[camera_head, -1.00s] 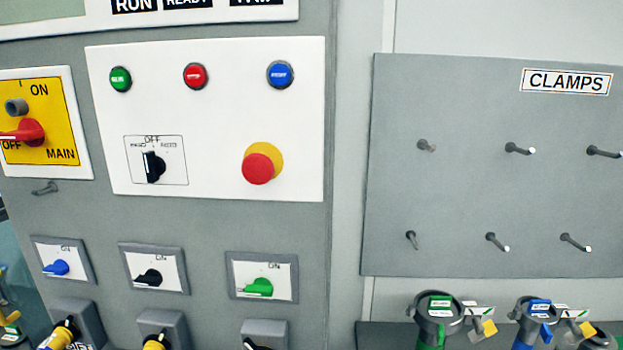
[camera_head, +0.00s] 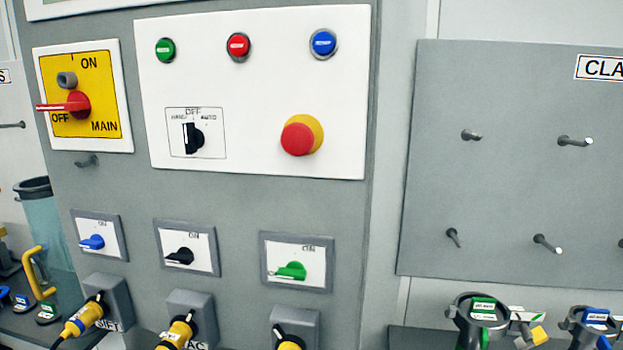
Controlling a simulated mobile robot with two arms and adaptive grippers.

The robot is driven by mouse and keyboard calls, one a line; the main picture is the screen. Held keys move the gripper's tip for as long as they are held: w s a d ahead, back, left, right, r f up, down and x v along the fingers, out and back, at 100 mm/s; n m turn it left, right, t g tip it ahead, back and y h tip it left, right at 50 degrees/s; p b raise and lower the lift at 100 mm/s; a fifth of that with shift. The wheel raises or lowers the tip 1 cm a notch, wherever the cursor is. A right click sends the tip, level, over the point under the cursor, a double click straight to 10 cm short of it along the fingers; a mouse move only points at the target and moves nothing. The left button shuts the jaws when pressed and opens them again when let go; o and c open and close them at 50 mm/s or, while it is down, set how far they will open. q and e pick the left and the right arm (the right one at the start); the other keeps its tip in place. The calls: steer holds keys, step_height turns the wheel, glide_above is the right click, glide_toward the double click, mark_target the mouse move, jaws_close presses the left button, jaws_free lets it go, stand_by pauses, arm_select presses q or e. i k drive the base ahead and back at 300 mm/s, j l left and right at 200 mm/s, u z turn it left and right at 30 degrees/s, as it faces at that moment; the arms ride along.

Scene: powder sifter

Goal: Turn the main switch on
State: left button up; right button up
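The main switch (camera_head: 78,104) is a red rotary handle on a yellow plate (camera_head: 104,86) marked ON at the top, OFF at the lower left and MAIN at the lower right. The plate is on the left of the grey cabinet in the head view. The red handle lies level and points left, by the OFF mark. A grey round part (camera_head: 66,79) sits just above the handle. Neither of my grippers is in view.
A white panel (camera_head: 260,150) holds green, red and blue buttons, a black selector and a red emergency button (camera_head: 298,138). Below are blue, black and green switches and yellow plugs (camera_head: 84,318). A grey clamp board (camera_head: 510,190) with pegs stands right. A small peg (camera_head: 87,161) sticks out below the main switch.

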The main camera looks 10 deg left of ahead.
mark_target(79, 105)
steer(key=u, duration=1.3)
